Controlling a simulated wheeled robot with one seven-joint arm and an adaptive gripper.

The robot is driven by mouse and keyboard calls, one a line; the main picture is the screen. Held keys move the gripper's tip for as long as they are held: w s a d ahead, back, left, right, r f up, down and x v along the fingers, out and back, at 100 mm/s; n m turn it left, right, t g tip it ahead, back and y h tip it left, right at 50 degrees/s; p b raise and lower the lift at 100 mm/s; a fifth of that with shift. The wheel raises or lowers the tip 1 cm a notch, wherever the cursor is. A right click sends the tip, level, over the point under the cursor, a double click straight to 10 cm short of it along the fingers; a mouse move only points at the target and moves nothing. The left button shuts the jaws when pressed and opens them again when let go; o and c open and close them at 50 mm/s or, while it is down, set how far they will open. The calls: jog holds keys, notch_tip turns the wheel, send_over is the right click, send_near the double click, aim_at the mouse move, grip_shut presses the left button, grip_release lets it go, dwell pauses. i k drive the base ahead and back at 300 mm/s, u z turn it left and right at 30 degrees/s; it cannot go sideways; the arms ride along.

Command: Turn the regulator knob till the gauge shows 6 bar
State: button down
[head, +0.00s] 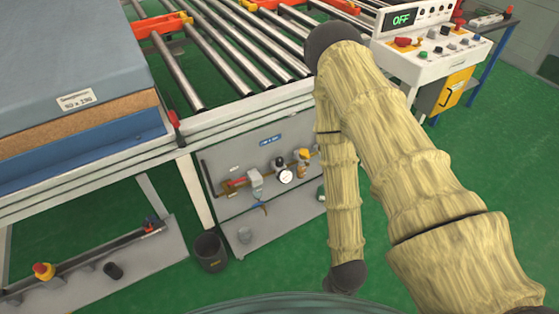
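The pneumatic panel (232,203) stands under the roller conveyor. A small round white gauge (286,176) sits on its pipe line; its needle and numbers are too small to read. A dark knob (280,162) just above the gauge looks like the regulator knob; its setting cannot be told. My arm comes in from the lower right, bends at the top and hangs down just right of the panel, covering part of its right side. My gripper is not in view, and nothing is seen touching the knob.
A red-handled valve (235,183) and an orange fitting (303,155) flank the gauge. A black bin (209,251) stands on the floor at the panel's lower left. A mattress (70,60) lies at left. A control console (432,55) reading OFF is at upper right.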

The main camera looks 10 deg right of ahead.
aim_at(280, 161)
jog(key=k, duration=1.3)
jog(key=z, duration=0.7)
jog(key=i, duration=1.9)
jog(key=u, duration=0.65)
